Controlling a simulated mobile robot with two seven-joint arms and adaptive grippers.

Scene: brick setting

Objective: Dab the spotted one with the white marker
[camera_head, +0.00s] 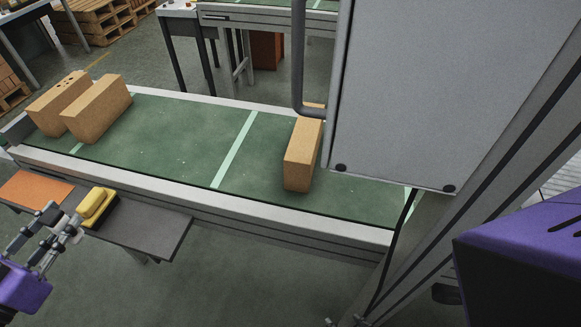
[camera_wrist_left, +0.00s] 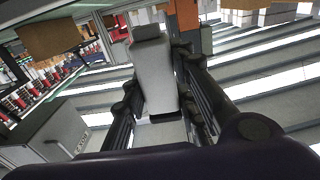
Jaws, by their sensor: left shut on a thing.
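Brown bricks stand on the green conveyor belt. The far-left brick (camera_head: 50,106) has several dark spots on its top. A plain brick (camera_head: 98,108) stands close beside it, and another plain brick (camera_head: 301,160) is farther right, partly hidden behind a grey cabinet. My left gripper (camera_head: 62,222) is low at the left, in front of the belt and apart from the bricks. In the left wrist view it is shut on a pale grey-white block-shaped thing (camera_wrist_left: 153,75), seemingly the white marker. My right gripper is out of view.
A yellow block (camera_head: 96,206) on a dark base lies on a grey side table (camera_head: 155,232), close to my left gripper. An orange mat (camera_head: 35,190) lies left of it. The belt (camera_head: 185,142) is clear between the left bricks and the right one. The large grey cabinet (camera_head: 430,90) blocks the right side.

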